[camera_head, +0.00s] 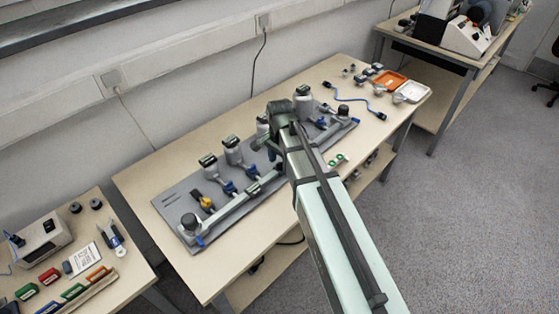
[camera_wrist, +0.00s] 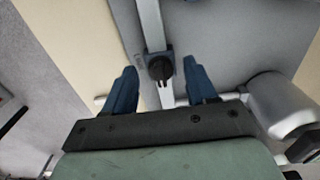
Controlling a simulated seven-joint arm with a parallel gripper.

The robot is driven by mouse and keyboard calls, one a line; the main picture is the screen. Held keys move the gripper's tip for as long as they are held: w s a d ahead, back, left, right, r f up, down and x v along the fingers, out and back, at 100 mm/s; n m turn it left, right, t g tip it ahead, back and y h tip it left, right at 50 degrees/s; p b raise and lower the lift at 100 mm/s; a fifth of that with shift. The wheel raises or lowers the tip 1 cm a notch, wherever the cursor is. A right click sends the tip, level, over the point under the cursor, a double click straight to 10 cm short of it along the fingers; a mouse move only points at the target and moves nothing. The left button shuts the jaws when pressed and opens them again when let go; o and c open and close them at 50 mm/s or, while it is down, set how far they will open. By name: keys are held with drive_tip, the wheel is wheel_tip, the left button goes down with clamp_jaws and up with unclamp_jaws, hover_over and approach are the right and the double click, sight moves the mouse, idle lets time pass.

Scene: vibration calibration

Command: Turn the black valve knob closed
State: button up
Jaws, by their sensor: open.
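In the wrist view a black valve knob (camera_wrist: 160,69) with a narrow raised grip sits on a dark fitting at a grey pipe (camera_wrist: 150,22). My gripper (camera_wrist: 160,76) is open, with one blue finger on each side of the knob. There is a gap between each finger and the knob, and nothing is held. I cannot tell the height of the fingertips over the knob. In the head view my arm reaches over the grey panel (camera_head: 178,198) and hides its middle; the fingertips and this knob cannot be made out there.
Several grey cylinders with dark tops stand along the panel, with blue-handled valves and a yellow one (camera_head: 204,201) in front. A cylinder (camera_wrist: 285,105) lies close to my right finger in the wrist view. An orange tray (camera_head: 389,80) and blue cable (camera_head: 352,100) lie at the right.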

drive_tip(key=shift+f, duration=0.1)
drive_tip(key=shift+c, duration=0.3)
drive_tip(key=c, duration=1)
drive_tip(key=n, duration=0.4)
drive_tip(key=shift+d+n, duration=0.1)
drive_tip(key=shift+n, duration=0.3)
drive_tip(key=n, duration=0.9)
drive_tip(key=shift+d, duration=0.1)
drive_tip(key=shift+n, duration=2.1)
